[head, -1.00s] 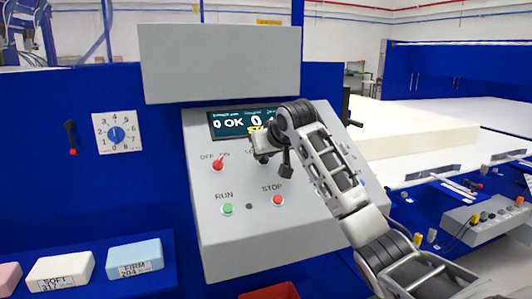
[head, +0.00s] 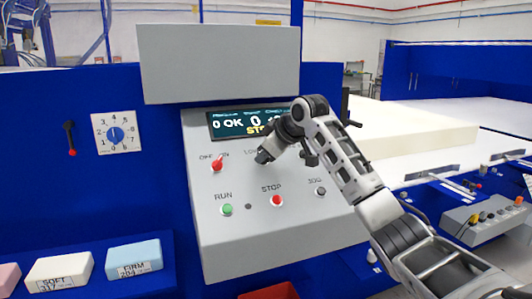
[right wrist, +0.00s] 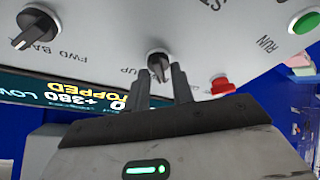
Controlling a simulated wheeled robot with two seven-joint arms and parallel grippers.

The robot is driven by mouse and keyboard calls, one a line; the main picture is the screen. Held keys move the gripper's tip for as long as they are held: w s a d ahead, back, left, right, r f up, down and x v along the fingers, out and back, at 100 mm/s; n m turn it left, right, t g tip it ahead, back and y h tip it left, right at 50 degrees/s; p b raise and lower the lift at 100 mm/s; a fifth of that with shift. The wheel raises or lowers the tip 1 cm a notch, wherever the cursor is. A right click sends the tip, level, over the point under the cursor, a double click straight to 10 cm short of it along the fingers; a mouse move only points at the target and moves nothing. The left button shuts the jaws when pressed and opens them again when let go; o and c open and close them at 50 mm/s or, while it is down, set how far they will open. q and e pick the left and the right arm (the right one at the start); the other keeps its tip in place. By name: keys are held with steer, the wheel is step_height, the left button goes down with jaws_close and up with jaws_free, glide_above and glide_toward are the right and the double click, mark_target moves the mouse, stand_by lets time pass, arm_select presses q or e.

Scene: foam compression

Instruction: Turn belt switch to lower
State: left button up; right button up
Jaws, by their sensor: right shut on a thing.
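The dark switch knob marked UP (right wrist: 158,66) is on the sloped grey control panel (head: 235,245), below the display (head: 240,124). My right gripper (head: 266,157) has its fingers on it; in the right wrist view the fingers (right wrist: 160,88) are shut on its two sides. Its pointer ridge shows between the fingertips. A label starting LO shows beside it in the head view; the rest is hidden. The display reads STOPPED and LOW in the right wrist view. A second black knob, labelled FWD BACK (right wrist: 38,28), sits apart from my fingers. My left gripper is not in view.
The red OFF/ON switch (head: 217,164) is just left of my right gripper. The green RUN button (head: 227,209), red STOP button (head: 276,200) and JOG button (head: 321,191) lie below. Foam blocks (head: 134,258) sit on a blue ledge at lower left.

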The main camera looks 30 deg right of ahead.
stand_by(0.4)
steer(key=o, duration=0.7)
steer(key=shift+c, duration=0.2)
arm_select(q)
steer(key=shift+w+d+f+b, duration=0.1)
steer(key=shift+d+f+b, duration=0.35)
steer(key=shift+b, duration=0.8)
arm_select(e)
steer(key=v, duration=1.6)
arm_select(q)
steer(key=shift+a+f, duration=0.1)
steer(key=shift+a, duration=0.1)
arm_select(e)
steer(key=shift+d, duration=0.1)
